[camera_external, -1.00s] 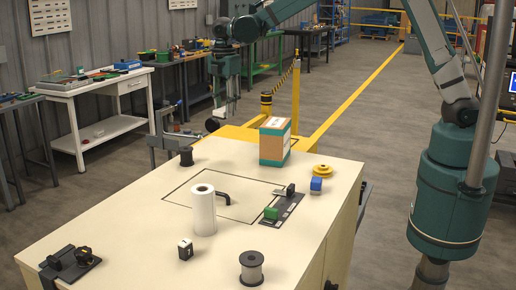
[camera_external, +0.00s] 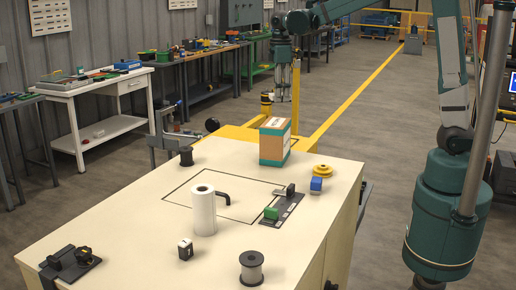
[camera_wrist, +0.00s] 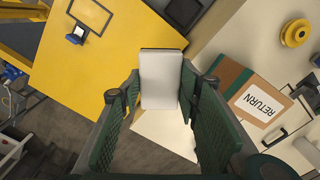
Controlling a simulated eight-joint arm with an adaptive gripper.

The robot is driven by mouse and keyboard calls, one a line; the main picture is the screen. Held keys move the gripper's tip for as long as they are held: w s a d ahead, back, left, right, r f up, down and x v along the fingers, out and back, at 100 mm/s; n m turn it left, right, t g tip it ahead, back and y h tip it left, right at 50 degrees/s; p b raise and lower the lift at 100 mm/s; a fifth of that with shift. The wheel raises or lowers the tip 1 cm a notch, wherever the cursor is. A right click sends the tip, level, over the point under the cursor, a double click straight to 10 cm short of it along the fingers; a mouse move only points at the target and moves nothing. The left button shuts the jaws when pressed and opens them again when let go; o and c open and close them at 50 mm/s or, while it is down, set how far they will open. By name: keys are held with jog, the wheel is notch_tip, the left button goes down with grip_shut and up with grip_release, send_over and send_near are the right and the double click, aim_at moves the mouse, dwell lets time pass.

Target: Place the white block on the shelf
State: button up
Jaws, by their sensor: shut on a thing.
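In the wrist view, my gripper (camera_wrist: 160,92) is shut on a white block (camera_wrist: 161,80), a pale grey-white slab with a dark far edge, held between the green finger pads. In the external view, my gripper (camera_external: 282,78) hangs in the air beyond the far end of the cream table, behind the cardboard box; the block is too small to make out there. The white bench at the left has a lower shelf (camera_external: 110,129), well away from my gripper. I cannot tell which surface is the task's shelf.
The cardboard box (camera_external: 274,142), marked RETURN, stands at the far end of the cream table (camera_external: 130,222). A white roll (camera_external: 202,210), spools and small parts also stand there. A yellow platform (camera_wrist: 90,85) fills the wrist view's upper left. A yellow post (camera_external: 296,95) stands near my gripper.

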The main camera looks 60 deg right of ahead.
jog(key=s+d+f+m+b, duration=0.3)
jog(key=s+d+m+b, duration=0.45)
jog(key=s+d, duration=0.75)
notch_tip(320, 180, down, 33)
jog(key=s+a, duration=0.1)
jog(key=a, duration=0.1)
jog(key=shift+s, duration=0.3)
jog(key=shift+a+f, duration=0.1)
jog(key=shift+f+b, duration=1.1)
jog(key=shift+f, duration=1.9)
jog(key=shift+f+b, duration=0.55)
jog(key=shift+f, duration=1.3)
jog(key=shift+f, duration=0.2)
